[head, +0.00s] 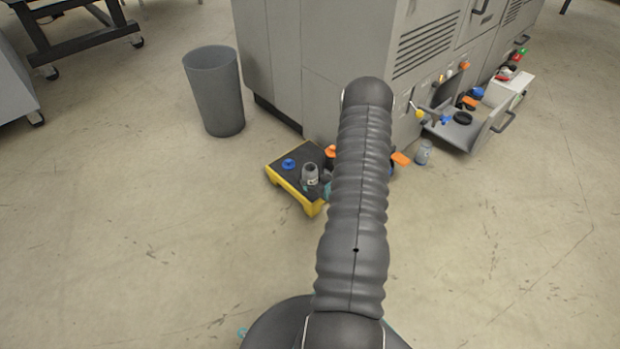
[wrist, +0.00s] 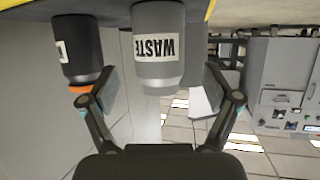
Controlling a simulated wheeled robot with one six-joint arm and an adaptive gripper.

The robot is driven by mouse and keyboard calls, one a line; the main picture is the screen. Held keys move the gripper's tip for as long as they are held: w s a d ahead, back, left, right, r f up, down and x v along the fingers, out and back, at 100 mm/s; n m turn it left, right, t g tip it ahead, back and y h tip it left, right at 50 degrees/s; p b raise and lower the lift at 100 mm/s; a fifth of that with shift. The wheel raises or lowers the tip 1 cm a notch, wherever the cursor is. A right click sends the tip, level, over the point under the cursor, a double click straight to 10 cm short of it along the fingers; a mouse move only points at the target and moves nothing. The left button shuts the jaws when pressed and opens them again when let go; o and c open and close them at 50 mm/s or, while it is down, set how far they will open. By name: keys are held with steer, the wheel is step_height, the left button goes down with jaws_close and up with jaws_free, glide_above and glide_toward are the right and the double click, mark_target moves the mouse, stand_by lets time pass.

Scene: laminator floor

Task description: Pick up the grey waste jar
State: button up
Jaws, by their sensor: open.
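The grey waste jar (wrist: 160,45) fills the upper middle of the upside-down wrist view, with a WASTE label. In the head view a grey jar (head: 310,175) stands upright on a low black and yellow platform (head: 290,186), and it appears to be the same one. My gripper (wrist: 156,92) is open, with one finger on each side of the jar's lower picture end. Gaps show between the fingers and the jar. In the head view my arm hides most of the gripper.
A dark jar with an orange cap (wrist: 78,45) stands close beside the left-hand finger. A blue-topped item (head: 289,164) is also on the platform. A grey bin (head: 214,92) and the large machine (head: 320,60) stand behind. Another small grey container (head: 424,152) is on the floor to the right.

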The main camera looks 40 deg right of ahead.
mark_target(313, 177)
steer(key=shift+x, duration=2.3)
steer(key=shift+f, duration=0.15)
steer(key=c, duration=1.3)
